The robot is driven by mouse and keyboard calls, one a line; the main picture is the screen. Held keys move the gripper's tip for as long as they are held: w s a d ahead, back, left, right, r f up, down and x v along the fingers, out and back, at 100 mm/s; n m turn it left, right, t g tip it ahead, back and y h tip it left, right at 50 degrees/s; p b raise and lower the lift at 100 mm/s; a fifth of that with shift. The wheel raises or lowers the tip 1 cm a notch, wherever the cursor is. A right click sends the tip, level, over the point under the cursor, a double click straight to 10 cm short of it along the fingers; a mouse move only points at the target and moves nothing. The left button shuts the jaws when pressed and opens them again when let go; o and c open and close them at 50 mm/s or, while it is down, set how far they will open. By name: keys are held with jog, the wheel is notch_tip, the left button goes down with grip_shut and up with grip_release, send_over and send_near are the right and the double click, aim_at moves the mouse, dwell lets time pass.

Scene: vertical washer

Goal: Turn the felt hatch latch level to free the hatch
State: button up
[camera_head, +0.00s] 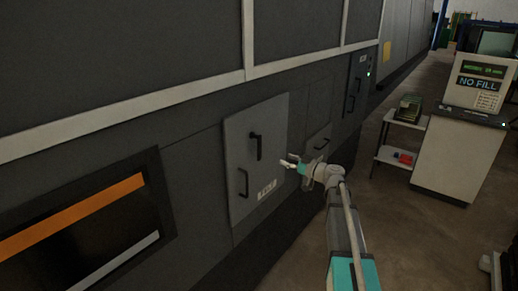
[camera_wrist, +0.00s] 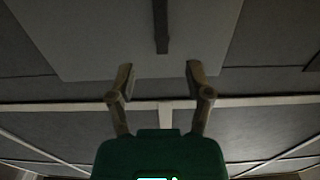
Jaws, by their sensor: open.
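The hatch (camera_head: 238,150) is a light grey panel on the dark machine wall and looks closed in the head view. Its upper black bar, which looks like the latch (camera_head: 257,146), stands upright, not level. My gripper (camera_head: 288,162) is to the right of the hatch in the head view, apart from the latch. In the wrist view a dark bar, apparently the latch (camera_wrist: 160,26), runs up and down at top centre over the grey hatch (camera_wrist: 95,40). My gripper (camera_wrist: 159,72) is open there, its fingers apart on either side of the bar's line, with nothing between them.
A lower black handle (camera_head: 243,183) and a small white label (camera_head: 267,189) are on the hatch. A smaller panel (camera_head: 318,143) with a handle lies to the right, behind my wrist. A console marked NO FILL (camera_head: 478,84) and a shelf stand farther right.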

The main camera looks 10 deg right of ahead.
aim_at(260, 150)
jog(key=shift+w+a, duration=0.1)
dwell(0.3)
jog(key=x, duration=1.3)
jog(key=shift+w+a, duration=0.15)
jog(key=shift+a, duration=0.15)
grip_shut()
